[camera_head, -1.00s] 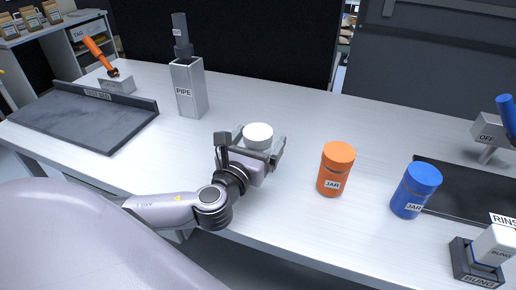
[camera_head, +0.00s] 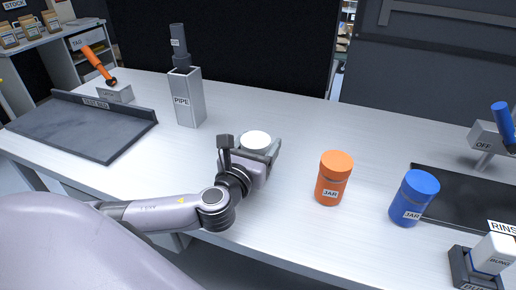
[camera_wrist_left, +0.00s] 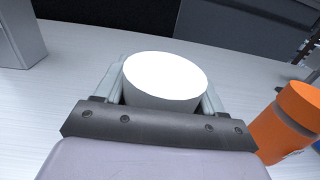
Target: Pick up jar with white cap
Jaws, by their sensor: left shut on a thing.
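The jar with the white cap (camera_head: 256,139) is in my left gripper (camera_head: 250,150), above the middle of the white table in the head view. Only its cap shows there; the gripper hides the body. In the left wrist view the white cap (camera_wrist_left: 165,78) sits between the two fingers (camera_wrist_left: 162,100), one on each side. The gripper is shut on the jar. I cannot tell whether the jar touches the table. My right gripper is not in view.
An orange jar (camera_head: 332,178) and a blue jar (camera_head: 413,198) stand to the right. A grey pipe box (camera_head: 186,98) stands behind left. A dark tray (camera_head: 82,125) lies at left, and a rinse device (camera_head: 490,255) at the right front.

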